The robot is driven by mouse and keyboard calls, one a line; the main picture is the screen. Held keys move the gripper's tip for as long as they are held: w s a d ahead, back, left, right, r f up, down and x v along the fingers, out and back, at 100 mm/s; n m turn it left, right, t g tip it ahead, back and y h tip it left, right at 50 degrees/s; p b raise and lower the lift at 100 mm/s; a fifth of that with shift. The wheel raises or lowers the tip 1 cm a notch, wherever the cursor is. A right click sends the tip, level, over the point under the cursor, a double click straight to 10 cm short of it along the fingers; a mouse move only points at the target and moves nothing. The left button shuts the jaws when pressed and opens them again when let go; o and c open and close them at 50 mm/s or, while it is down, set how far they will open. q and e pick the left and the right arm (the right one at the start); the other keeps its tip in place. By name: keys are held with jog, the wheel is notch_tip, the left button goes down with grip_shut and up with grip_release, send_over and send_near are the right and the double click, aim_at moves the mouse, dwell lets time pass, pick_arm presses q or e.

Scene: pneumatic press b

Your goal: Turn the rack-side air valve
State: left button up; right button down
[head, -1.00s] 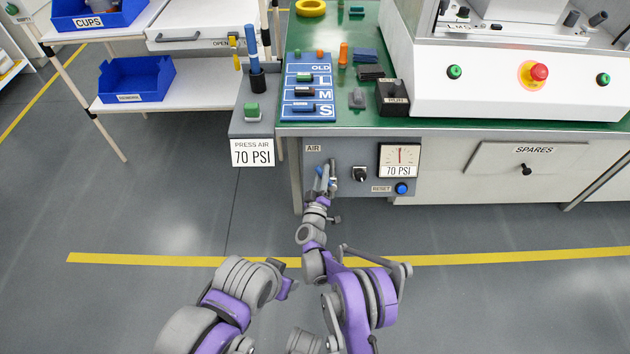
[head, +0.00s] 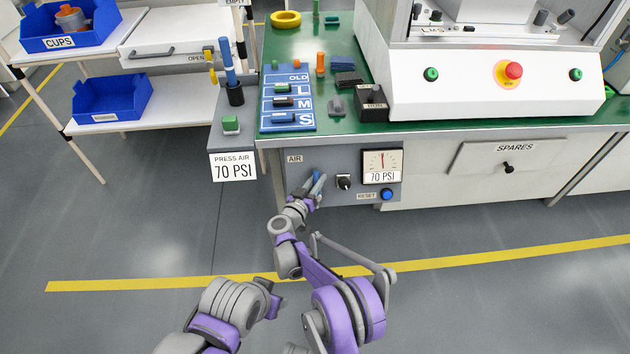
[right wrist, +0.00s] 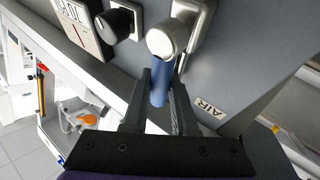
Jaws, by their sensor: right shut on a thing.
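The rack-side air valve is on the grey panel (head: 282,183) marked AIR, under the green bench's front edge. In the right wrist view it has a round metal hub (right wrist: 168,38) and a blue handle (right wrist: 159,88). My right gripper (head: 317,186) is at this valve in the head view and hides most of it. In the right wrist view my right gripper (right wrist: 161,92) has its dark fingers on both sides of the blue handle, shut on it.
A black knob (head: 344,182), a 70 PSI gauge (head: 382,165) and a blue reset button (head: 387,194) sit right of the valve. A 70 PSI sign (head: 233,167) hangs to the left. The floor in front is clear.

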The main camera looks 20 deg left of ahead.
jog(key=shift+d, duration=0.1)
dwell(0.3)
jog(key=c, duration=0.7)
grip_release()
pick_arm(q)
jog(key=shift+s, duration=0.1)
